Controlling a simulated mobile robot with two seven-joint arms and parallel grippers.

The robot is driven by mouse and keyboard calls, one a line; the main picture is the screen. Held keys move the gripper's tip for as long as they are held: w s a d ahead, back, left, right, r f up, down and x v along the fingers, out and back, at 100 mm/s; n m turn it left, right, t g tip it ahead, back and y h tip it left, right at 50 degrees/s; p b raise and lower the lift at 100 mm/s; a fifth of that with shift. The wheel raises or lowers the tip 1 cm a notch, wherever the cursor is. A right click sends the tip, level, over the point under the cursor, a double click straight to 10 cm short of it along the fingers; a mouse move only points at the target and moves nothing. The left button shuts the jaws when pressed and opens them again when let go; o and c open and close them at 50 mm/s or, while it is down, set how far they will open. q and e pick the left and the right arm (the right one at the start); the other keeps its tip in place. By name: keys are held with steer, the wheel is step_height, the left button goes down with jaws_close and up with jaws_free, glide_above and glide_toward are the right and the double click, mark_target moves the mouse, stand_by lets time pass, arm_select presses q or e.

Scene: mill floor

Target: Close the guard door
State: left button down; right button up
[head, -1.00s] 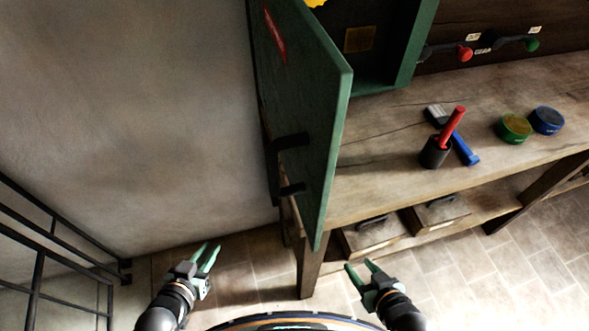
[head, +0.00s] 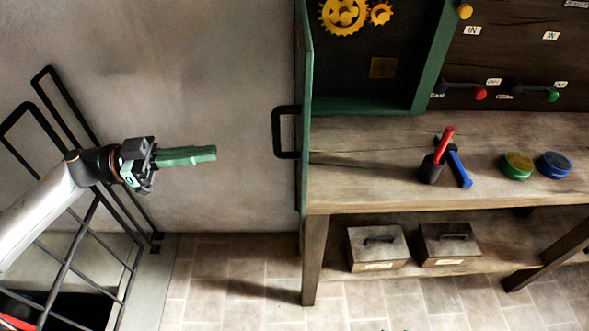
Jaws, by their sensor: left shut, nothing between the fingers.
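The green guard door (head: 305,90) stands open at the left side of its green-framed cabinet (head: 425,70), seen almost edge-on. Its black handle (head: 278,133) sticks out on the door's left side. Yellow gears (head: 344,14) show inside the open cabinet. My left gripper (head: 214,154) is shut and empty, pointing right at about handle height in the picture, with a clear gap between it and the handle. My right gripper is not in view.
Two boxes (head: 377,249) sit below. Black railing (head: 75,250) stands at left.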

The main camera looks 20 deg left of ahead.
mark_target(283, 155)
arm_select(q)
steer(key=shift+m+g, duration=0.3)
steer(key=shift+g, duration=0.4)
steer(key=x, duration=0.4)
steer(key=s+p+x, duration=0.1)
steer(key=x, duration=0.3)
steer(key=p+x, duration=0.1)
steer(key=x, duration=0.4)
steer(key=shift+s+d+r, duration=0.15)
steer(key=shift+d+r, duration=0.1)
steer(key=shift+r, duration=0.15)
steer(key=shift+d+f, duration=0.1)
steer(key=shift+d, duration=0.25)
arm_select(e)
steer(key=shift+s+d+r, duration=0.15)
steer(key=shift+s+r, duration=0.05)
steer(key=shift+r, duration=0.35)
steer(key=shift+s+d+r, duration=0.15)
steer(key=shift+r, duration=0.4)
arm_select(q)
steer(key=shift+w, duration=0.2)
